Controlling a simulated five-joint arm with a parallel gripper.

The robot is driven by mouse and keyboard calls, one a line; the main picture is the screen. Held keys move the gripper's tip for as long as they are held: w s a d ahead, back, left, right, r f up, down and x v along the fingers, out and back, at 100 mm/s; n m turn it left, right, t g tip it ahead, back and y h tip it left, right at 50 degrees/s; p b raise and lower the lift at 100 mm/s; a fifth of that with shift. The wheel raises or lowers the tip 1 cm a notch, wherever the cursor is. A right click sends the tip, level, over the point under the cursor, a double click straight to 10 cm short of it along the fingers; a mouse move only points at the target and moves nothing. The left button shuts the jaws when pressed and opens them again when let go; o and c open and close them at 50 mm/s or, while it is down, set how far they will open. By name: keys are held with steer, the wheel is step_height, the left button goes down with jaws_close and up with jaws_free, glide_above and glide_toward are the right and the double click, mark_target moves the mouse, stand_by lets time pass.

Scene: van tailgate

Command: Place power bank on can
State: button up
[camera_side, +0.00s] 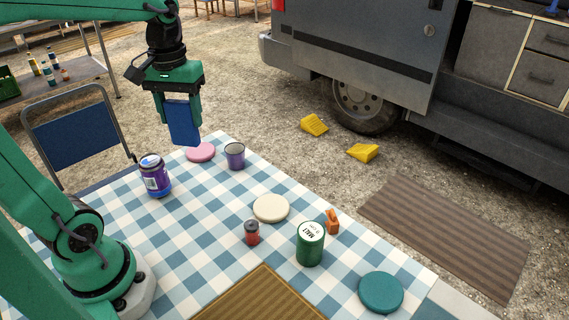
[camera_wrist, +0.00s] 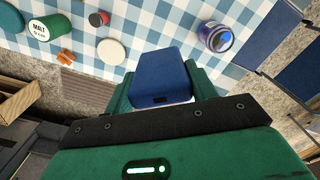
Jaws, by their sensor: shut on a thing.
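The power bank, a dark blue flat block (camera_side: 183,123), hangs upright from my gripper (camera_side: 178,105), high over the far left of the table. My gripper is shut on it; in the wrist view the power bank (camera_wrist: 163,78) sits between the two green fingers. The can, a green cylinder with a pale lid marked MALT (camera_side: 310,243), stands upright on the table's right part, well apart from my gripper. The can also shows at the upper left of the wrist view (camera_wrist: 48,27).
The checked cloth (camera_side: 195,235) carries a purple-labelled jar (camera_side: 155,176), a purple cup (camera_side: 234,156), pink (camera_side: 201,151), cream (camera_side: 270,208) and teal (camera_side: 380,292) discs. A small red jar (camera_side: 251,233) and an orange item (camera_side: 332,222) stand close to the can.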

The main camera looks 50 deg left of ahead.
steer(key=shift+s+a+r+n, duration=1)
steer(key=shift+s+a+r, duration=0.15)
steer(key=shift+s+r, duration=0.1)
steer(key=shift+f, duration=0.1)
steer(key=shift+s+a+f, duration=0.4)
steer(key=shift+a+f, duration=1.4)
steer(key=shift+a, duration=0.1)
steer(key=shift+s+a+f, duration=0.45)
steer(key=shift+a+f, duration=1.4)
steer(key=shift+s+a+f, duration=0.4)
steer(key=shift+a+f, duration=1.4)
steer(key=shift+a, duration=0.1)
steer(key=shift+f, duration=0.2)
steer(key=o, duration=1.1)
steer(key=shift+r, duration=0.1)
